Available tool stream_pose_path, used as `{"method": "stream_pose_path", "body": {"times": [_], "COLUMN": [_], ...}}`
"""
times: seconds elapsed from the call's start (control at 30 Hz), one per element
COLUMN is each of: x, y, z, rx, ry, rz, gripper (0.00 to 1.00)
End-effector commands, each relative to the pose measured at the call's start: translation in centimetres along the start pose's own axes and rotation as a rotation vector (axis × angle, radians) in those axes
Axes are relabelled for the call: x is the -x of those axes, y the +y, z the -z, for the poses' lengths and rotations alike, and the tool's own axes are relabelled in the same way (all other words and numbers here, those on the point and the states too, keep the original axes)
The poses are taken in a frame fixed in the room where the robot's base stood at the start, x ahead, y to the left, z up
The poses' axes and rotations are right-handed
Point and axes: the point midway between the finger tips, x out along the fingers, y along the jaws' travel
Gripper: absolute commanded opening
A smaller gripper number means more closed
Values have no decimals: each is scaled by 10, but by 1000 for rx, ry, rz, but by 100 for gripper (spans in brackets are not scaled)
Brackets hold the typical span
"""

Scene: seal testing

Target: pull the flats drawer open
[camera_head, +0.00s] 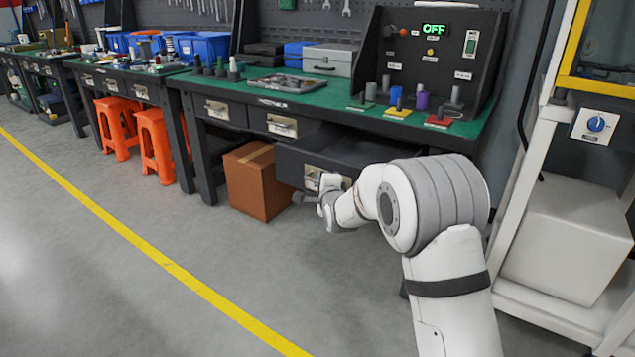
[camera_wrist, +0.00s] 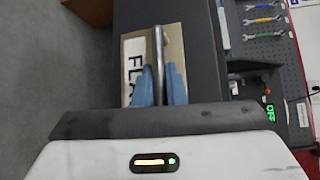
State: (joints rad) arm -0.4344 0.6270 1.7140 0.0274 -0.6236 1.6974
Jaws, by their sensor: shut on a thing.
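The flats drawer (camera_head: 345,150) is the right-hand drawer under the green-topped bench. It stands out from the bench, partly open, with its dark inside showing from above. In the wrist view its label (camera_wrist: 134,70) reads "FLA", with the rest covered by a finger. My gripper (camera_head: 325,186) is at the drawer front in the head view, partly hidden by my wrist. In the wrist view the blue fingers of my gripper (camera_wrist: 160,88) are shut on the metal bar handle (camera_wrist: 158,45), one on each side.
A brown cardboard box (camera_head: 262,180) stands on the floor just left of the open drawer. Two shut drawers (camera_head: 281,124) sit further left in the bench. A white-framed machine (camera_head: 570,235) stands at right. The grey floor in front is clear.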

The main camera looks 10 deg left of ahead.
Motion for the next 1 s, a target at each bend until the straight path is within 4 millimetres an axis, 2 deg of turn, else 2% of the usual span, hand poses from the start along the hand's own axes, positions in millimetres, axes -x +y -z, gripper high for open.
{"method": "stream_pose_path", "body": {"times": [0.2, 0.63, 0.67, 0.73, 1.0], "x": [12, 14, 14, 14, 16], "y": [8, 9, 10, 9, 8], "z": [-9, -18, -19, -20, -28], "rx": [-4, -2, -2, -2, 1], "ry": [4, -5, -6, -8, -19], "rz": [-8, -11, -11, -10, -8], "gripper": [0, 0, 13, 19, 20]}}
